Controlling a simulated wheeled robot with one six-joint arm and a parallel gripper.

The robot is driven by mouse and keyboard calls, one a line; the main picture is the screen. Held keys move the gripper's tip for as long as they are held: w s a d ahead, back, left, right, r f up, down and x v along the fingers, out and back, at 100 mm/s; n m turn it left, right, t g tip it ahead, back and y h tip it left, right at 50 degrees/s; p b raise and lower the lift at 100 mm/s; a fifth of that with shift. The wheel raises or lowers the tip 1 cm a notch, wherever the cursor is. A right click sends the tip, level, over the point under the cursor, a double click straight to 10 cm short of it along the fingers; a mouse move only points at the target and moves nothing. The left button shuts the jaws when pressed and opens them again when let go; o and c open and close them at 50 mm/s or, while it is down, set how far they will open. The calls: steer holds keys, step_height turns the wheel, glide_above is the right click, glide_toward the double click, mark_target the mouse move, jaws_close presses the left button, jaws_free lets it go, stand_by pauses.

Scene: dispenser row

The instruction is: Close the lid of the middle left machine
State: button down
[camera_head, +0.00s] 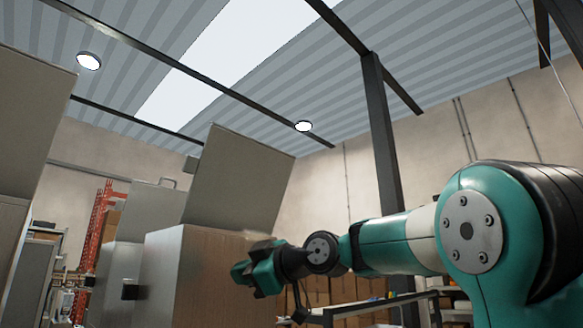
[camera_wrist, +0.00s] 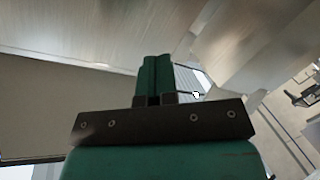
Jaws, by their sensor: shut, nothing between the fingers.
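A tan box-shaped machine (camera_head: 195,275) stands at the centre left in the head view. Its flat grey lid (camera_head: 240,180) is open, standing up and tilted. A second machine (camera_head: 12,225) at the left edge also has a raised lid (camera_head: 30,120). I cannot tell for sure which is the middle left one. My gripper (camera_head: 240,272) is in front of the tan machine's right part, below its lid. In the wrist view, its green fingers (camera_wrist: 155,75) are together and empty. Large pale panels fill the wrist view around them; I cannot tell which parts they are.
A dark steel post (camera_head: 383,140) rises behind my arm. A rack or table with boxes (camera_head: 350,312) stands below it. Orange shelving (camera_head: 100,225) is far back left.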

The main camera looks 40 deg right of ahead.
steer(key=s+d+r+n+t+h+p, duration=0.1)
steer(key=s+d+r+n+t, duration=0.1)
steer(key=d+r, duration=0.45)
steer(key=s+d+r+n+t+h, duration=0.1)
steer(key=s+d+r+t+h, duration=0.15)
steer(key=d+r, duration=0.4)
steer(key=n+t+p, duration=0.2)
steer(key=n+t, duration=0.1)
steer(key=n, duration=0.1)
glide_toward(287, 160)
steer(key=p+x, duration=0.6)
steer(key=p, duration=0.2)
steer(key=shift+w+r, duration=0.2)
steer(key=shift+r, duration=0.15)
steer(key=shift+w+p, duration=0.45)
steer(key=shift+w, duration=0.05)
